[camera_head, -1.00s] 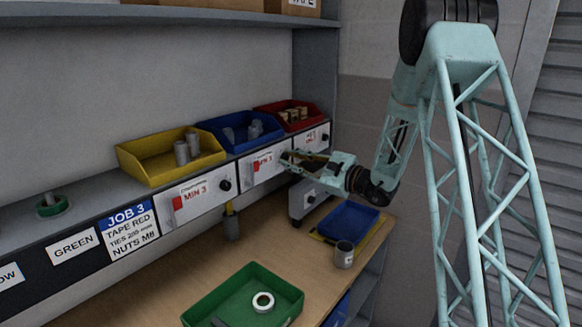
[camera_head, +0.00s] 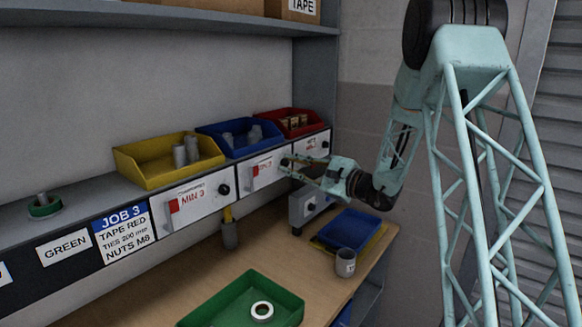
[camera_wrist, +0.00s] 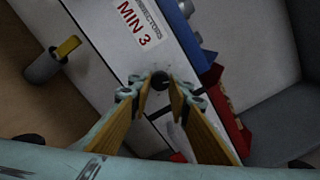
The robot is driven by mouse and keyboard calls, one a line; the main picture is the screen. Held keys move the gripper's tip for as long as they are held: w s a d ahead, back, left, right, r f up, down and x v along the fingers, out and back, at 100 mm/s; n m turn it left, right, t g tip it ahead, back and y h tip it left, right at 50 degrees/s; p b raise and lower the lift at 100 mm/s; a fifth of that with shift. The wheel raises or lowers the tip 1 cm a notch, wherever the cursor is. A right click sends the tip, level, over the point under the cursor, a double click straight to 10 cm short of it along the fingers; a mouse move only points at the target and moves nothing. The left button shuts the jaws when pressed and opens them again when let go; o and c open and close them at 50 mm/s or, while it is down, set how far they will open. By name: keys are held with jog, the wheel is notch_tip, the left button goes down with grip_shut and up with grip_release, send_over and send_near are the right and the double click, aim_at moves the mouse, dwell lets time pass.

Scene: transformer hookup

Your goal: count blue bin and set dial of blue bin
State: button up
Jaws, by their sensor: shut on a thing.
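The blue bin (camera_head: 224,150) stands on the shelf between the yellow and red bins. It holds a few grey cylinders (camera_head: 254,134), partly hidden by its wall, so their exact number is unclear. Below it is a white plate (camera_head: 262,172) with a red mark and a label. The label reads MIN 3 in the wrist view (camera_wrist: 137,25). The black dial (camera_wrist: 160,80) of this plate sits between my fingertips. My gripper (camera_head: 287,164) is shut on this dial; its yellow-lined fingers (camera_wrist: 162,92) flank it. The dial's pointer setting cannot be read.
The yellow bin (camera_head: 150,175) and red bin (camera_head: 283,124) have their own plates and dials close by. A blue tray (camera_head: 348,230), a grey can (camera_head: 345,263) and a green tray (camera_head: 215,318) are on the bench.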

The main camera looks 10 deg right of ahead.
jog(key=o, duration=0.9)
jog(key=shift+c, duration=0.2)
jog(key=v, duration=1.2)
jog(key=shift+a+r, duration=0.1)
